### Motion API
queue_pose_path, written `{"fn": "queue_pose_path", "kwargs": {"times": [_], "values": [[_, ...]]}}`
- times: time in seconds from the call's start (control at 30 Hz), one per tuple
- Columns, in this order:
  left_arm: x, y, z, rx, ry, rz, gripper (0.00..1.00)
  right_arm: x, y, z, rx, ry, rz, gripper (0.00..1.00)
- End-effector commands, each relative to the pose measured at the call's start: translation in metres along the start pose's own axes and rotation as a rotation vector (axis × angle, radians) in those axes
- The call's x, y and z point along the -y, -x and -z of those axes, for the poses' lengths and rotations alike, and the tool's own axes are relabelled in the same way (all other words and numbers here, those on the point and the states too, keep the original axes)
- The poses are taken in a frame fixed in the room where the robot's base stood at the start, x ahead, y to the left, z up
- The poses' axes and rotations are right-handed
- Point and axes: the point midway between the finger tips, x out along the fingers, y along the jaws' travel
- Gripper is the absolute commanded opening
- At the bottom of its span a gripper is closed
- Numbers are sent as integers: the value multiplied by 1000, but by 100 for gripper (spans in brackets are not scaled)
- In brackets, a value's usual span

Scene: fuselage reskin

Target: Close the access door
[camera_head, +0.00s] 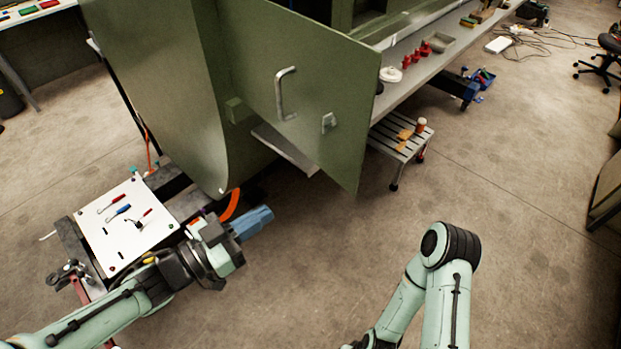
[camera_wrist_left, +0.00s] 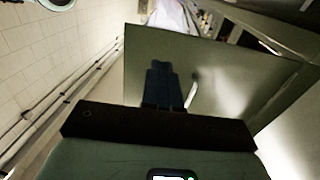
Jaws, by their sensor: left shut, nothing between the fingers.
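The green access door (camera_head: 330,75) stands open, swung out from the fuselage (camera_head: 165,75). It carries a grey bar handle (camera_head: 284,97) and a small latch (camera_head: 328,122) on the face toward me. My left gripper (camera_head: 262,217) is shut and empty, with blue fingers, below and in front of the door, apart from it. In the left wrist view the shut fingers (camera_wrist_left: 163,80) point toward the door (camera_wrist_left: 225,75), with the pale handle (camera_wrist_left: 191,94) just right of them. My right arm shows at lower right, but its gripper is not seen.
A white tool board (camera_head: 125,222) with screwdrivers lies on a cart at left. A slatted step stool (camera_head: 398,140) holding small items stands right of the door. A long bench (camera_head: 440,60) runs behind it. The floor (camera_head: 530,220) at right is clear.

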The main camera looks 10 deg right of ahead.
Motion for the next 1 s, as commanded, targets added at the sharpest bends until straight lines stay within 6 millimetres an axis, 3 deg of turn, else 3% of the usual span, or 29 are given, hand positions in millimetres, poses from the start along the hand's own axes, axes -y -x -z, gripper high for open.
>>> {"fn": "queue_pose_path", "kwargs": {"times": [0.17,0.63,0.8,1.0], "values": [[-1,-20,0,-1,1,-5,0,0,1,0,-1,-1,0,0],[-1,-115,0,0,3,-4,0,3,7,3,-5,1,1,0],[0,-133,0,0,1,-2,0,5,10,4,-6,2,2,0],[0,-139,0,0,1,1,0,5,10,4,-7,2,2,0]]}}
